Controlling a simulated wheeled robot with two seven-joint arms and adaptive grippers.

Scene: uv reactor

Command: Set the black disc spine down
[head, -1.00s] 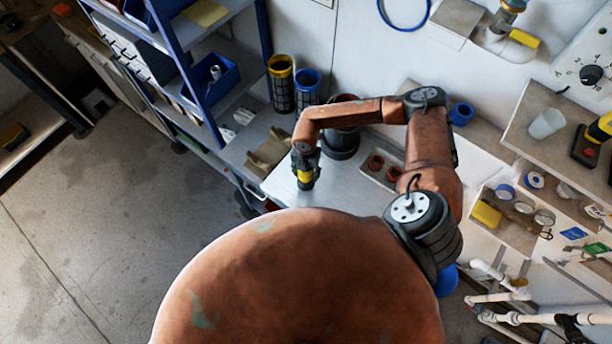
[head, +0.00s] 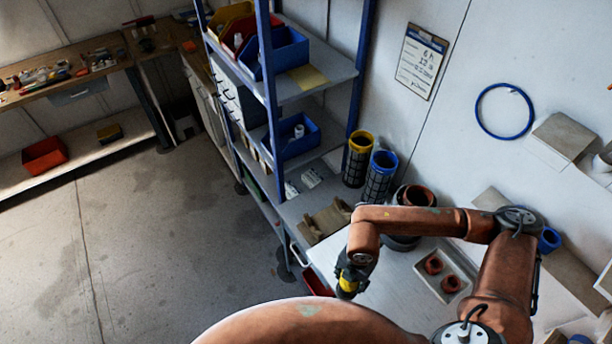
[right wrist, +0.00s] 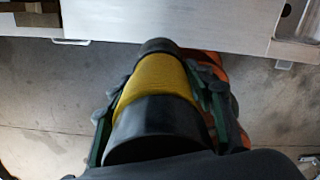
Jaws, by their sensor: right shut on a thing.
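In the right wrist view the gripper (right wrist: 165,95) has a green-and-grey finger on each side of the piece (right wrist: 158,82). The piece has black ends and a yellow middle. Its far end shows against the floor and the bench edge, and I see no contact with the bench. My left gripper is not in view.
A tray (head: 462,268) with two reddish-brown rings lies on the bench. A dark pot (head: 402,241) stands behind my right forearm. Yellow-rimmed (head: 357,160) and blue-rimmed (head: 379,178) mesh cylinders stand by the blue shelf rack (head: 270,110).

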